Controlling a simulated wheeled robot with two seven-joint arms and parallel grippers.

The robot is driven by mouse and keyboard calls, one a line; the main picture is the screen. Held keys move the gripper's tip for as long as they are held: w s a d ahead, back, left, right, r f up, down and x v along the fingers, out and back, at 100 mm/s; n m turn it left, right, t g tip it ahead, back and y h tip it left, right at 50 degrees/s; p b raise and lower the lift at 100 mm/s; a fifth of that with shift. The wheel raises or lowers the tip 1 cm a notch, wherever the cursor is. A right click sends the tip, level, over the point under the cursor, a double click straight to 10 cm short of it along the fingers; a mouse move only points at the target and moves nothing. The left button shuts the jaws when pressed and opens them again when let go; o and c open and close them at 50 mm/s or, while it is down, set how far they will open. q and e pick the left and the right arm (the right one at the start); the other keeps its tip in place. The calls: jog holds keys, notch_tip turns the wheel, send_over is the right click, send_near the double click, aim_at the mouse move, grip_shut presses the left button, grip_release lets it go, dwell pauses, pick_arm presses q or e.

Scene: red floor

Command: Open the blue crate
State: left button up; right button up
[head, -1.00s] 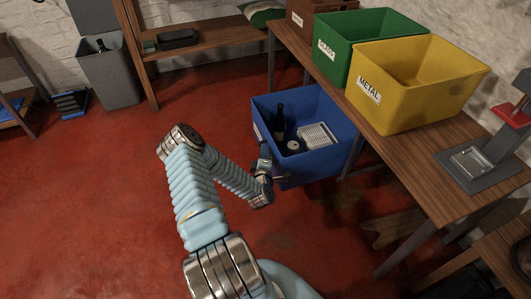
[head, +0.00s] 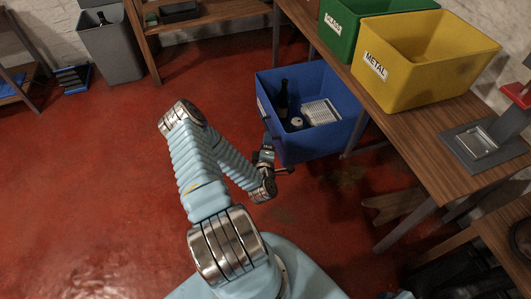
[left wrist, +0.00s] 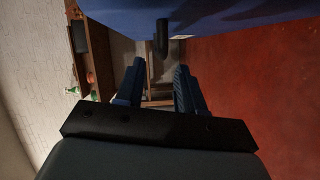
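The blue crate (head: 330,143) stands low beside the table, its top uncovered. A dark bottle (head: 283,100), a small white round item (head: 297,122) and a white ribbed rack (head: 321,112) are inside. My left gripper (head: 267,150) is at the crate's near left corner, partly hidden by my wrist. In the left wrist view its two fingers (left wrist: 158,68) are apart with nothing between them. A blue surface (left wrist: 200,14), likely the crate, crosses the top of that view. A dark handle-like bar (left wrist: 161,37) hangs from it just beyond the fingertips. My right gripper is not in view.
A wooden table (head: 400,147) holds a yellow METAL bin (head: 393,88), a green bin (head: 340,39) and a grey device with a red part (head: 477,148). A grey bin (head: 112,50) and shelf (head: 205,20) stand at the back.

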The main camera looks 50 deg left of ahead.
pick_arm(q)
jog(key=v, duration=0.6)
jog(key=shift+s+d, duration=0.25)
jog(key=shift+d, duration=0.05)
jog(key=w+d+f+m+g+h+p, duration=0.15)
jog(key=w+d+m+h, duration=0.35)
jog(key=d, duration=0.5)
jog(key=w+d+f+m+h, duration=0.2)
jog(key=d+f+m+h, duration=0.1)
jog(key=d+m+h, duration=0.6)
jog(key=s+d+m+g+h, duration=0.2)
jog(key=s+d+m+g, duration=0.7)
jog(key=s+d, duration=0.3)
jog(key=shift+d+r+g, duration=0.35)
jog(key=shift+d+r, duration=0.15)
jog(key=shift+d, duration=0.6)
jog(key=shift+a, duration=0.1)
